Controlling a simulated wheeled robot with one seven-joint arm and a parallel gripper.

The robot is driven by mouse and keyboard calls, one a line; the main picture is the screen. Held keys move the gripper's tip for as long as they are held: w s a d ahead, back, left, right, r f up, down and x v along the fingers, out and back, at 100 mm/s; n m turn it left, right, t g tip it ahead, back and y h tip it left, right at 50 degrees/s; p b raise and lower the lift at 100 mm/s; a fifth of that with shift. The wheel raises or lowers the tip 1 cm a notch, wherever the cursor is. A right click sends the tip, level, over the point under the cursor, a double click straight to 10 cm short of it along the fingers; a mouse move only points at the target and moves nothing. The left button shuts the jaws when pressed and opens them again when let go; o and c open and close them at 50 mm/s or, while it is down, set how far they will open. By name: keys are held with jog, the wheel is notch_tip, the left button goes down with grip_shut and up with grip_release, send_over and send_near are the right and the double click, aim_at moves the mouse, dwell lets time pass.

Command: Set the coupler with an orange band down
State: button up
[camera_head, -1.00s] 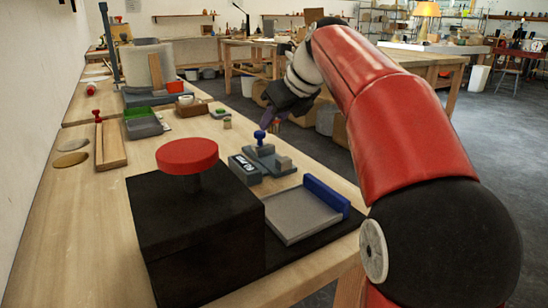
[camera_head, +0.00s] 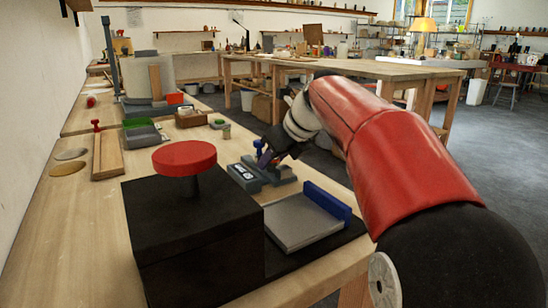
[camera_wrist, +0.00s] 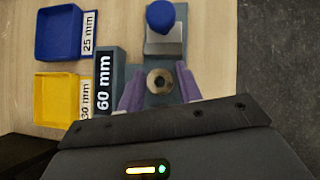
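My gripper (camera_head: 266,158) is low over the grey clamp fixture (camera_head: 284,173) on the table. In the wrist view its two purple fingers (camera_wrist: 160,78) lie on either side of a round beige coupler (camera_wrist: 159,84) with a dark hole, seen end-on, apparently in contact with it. No orange band shows from this angle. The coupler is over the blue-grey base of the fixture, beside the 60 mm label (camera_wrist: 104,86); I cannot tell whether it touches the base. The fixture's blue knob (camera_wrist: 160,16) is just beyond the coupler. In the head view the coupler is hidden.
Blue 25 mm (camera_wrist: 58,34) and yellow 30 mm (camera_wrist: 57,99) bins are left of the fixture. A black box with a red button (camera_head: 184,158) and a grey tray with a blue side (camera_head: 302,224) stand nearer. The table edge is close on the right.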

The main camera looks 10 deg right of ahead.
jog(key=shift+o, duration=1.1)
jog(key=shift+r, duration=0.2)
jog(key=p+v, duration=0.2)
jog(key=v, duration=1)
jog(key=shift+f, duration=0.1)
